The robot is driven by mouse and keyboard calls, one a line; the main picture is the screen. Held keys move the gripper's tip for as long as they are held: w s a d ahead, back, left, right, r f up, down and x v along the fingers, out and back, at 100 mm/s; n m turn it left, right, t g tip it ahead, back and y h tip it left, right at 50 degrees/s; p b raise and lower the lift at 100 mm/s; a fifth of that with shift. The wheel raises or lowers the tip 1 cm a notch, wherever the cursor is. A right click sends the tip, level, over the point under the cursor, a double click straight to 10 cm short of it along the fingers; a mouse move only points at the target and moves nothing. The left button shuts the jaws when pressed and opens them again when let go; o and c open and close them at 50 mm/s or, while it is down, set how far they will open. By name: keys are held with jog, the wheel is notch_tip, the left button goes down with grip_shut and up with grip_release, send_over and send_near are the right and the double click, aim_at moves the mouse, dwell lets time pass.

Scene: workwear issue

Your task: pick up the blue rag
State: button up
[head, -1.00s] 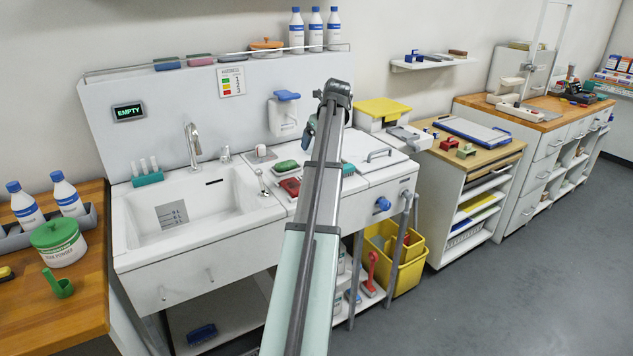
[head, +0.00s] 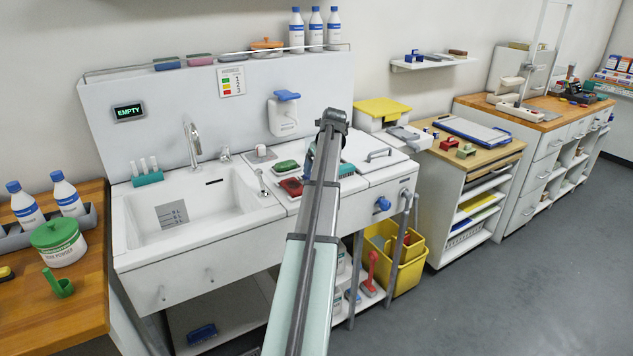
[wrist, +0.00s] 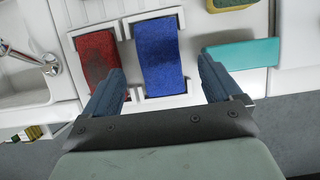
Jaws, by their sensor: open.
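The blue rag (wrist: 160,58) lies in a white holder in the wrist view, upper middle. My gripper (wrist: 160,68) is open, with one finger at each side of the rag in the picture. The fingers appear above the counter; I cannot tell the exact gap or whether they touch anything. In the head view, my arm hides the blue rag and most of my gripper.
A red rag (wrist: 97,62) with a dark patch lies left of the blue one, also in the head view (head: 291,187). A teal block (wrist: 243,54) lies to the right. A green sponge (head: 286,166) and the sink basin (head: 185,210) are nearby.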

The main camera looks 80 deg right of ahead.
jog(key=shift+x, duration=2.5)
jog(key=shift+a+f, duration=0.1)
jog(key=shift+a, duration=0.1)
jog(key=c, duration=1.1)
jog(key=shift+c, duration=0.3)
